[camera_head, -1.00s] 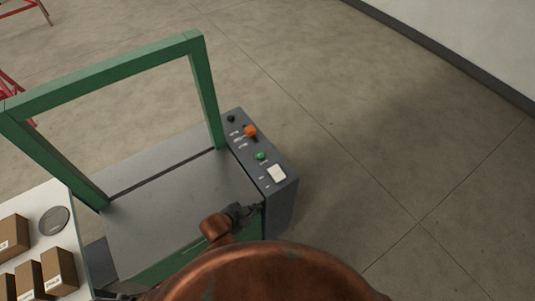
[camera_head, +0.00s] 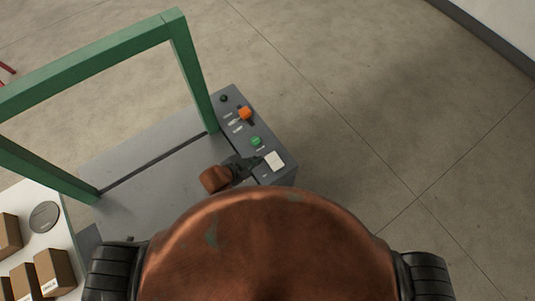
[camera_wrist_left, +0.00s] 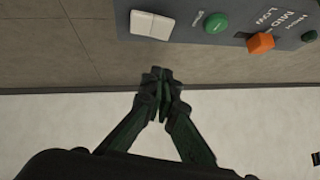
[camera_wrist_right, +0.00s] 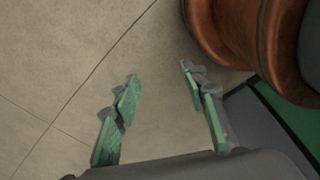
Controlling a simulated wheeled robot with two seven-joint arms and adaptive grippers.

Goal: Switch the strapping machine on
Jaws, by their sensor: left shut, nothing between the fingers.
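The strapping machine has a grey top (camera_head: 150,185) and a green arch (camera_head: 190,70). Its grey control panel (camera_head: 228,108) carries a white rocker switch (camera_head: 274,161), a green button (camera_head: 256,141), an orange knob (camera_head: 245,113) and a dark green button (camera_head: 223,98). My left gripper (camera_head: 256,164) is shut and empty, beside the white switch; I cannot tell if it touches. The left wrist view shows its closed fingertips (camera_wrist_left: 161,78) below the white switch (camera_wrist_left: 151,25), with the green button (camera_wrist_left: 215,23) and orange knob (camera_wrist_left: 260,43) to the right. My right gripper (camera_wrist_right: 158,82) is open and empty over the floor.
A white table (camera_head: 66,235) with several brown boxes (camera_head: 54,270) and a grey disc (camera_head: 45,216) stands at the left. The floor (camera_head: 370,110) right of the machine is clear. A wall (camera_head: 505,30) is at the upper right.

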